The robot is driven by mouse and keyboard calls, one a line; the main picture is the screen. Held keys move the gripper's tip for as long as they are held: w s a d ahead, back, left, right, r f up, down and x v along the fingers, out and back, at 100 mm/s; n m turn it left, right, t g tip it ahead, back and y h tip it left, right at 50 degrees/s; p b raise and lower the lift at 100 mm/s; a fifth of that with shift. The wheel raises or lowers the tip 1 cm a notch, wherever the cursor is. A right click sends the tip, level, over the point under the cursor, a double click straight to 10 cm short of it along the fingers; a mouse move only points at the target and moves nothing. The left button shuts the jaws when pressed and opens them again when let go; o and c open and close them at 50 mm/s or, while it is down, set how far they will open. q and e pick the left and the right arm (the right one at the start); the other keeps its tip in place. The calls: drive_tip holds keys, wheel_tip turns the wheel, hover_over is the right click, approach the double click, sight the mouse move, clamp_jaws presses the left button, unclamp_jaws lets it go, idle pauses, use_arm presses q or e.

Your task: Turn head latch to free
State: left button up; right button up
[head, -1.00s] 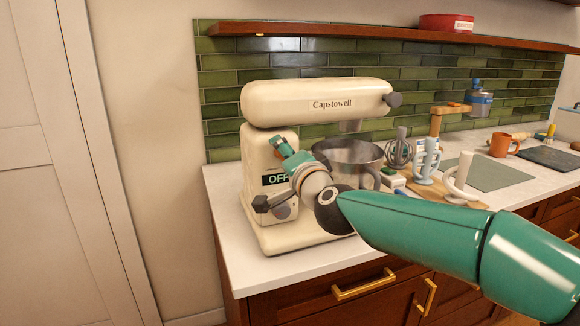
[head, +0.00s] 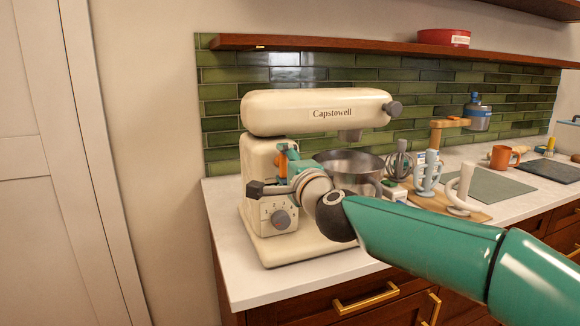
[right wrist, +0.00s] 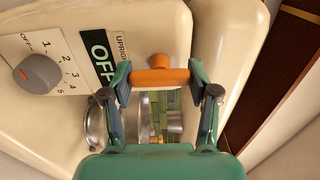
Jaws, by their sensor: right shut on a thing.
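A cream stand mixer (head: 315,110) marked Capstowell stands on the counter. Its head lies level above a steel bowl (head: 350,163). The head latch is an orange lever (right wrist: 158,77) on the mixer's side, and its orange also shows in the head view (head: 282,164). My right gripper (head: 287,158) is at the upper part of the mixer's column. In the right wrist view, its teal fingers (right wrist: 159,80) are shut on the two ends of the lever. A black OFF plate (right wrist: 103,57) and an UPRIGHT label sit beside it. My left gripper is not in view.
A grey speed dial (head: 281,219) is low on the mixer's column. A board (head: 483,215) with whisk and beater attachments stands right of the bowl. An orange mug (head: 503,156) is farther right. The counter in front of the mixer is clear.

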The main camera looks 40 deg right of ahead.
drive_tip(key=shift+d+f, duration=0.1)
drive_tip(key=shift+f, duration=0.1)
drive_tip(key=o, duration=1.2)
drive_tip(key=shift+d, duration=0.15)
drive_tip(key=shift+c, duration=0.2)
drive_tip(key=shift+r, duration=0.1)
drive_tip(key=shift+s, duration=0.15)
drive_tip(key=v, duration=1.2)
drive_tip(key=shift+a, duration=0.2)
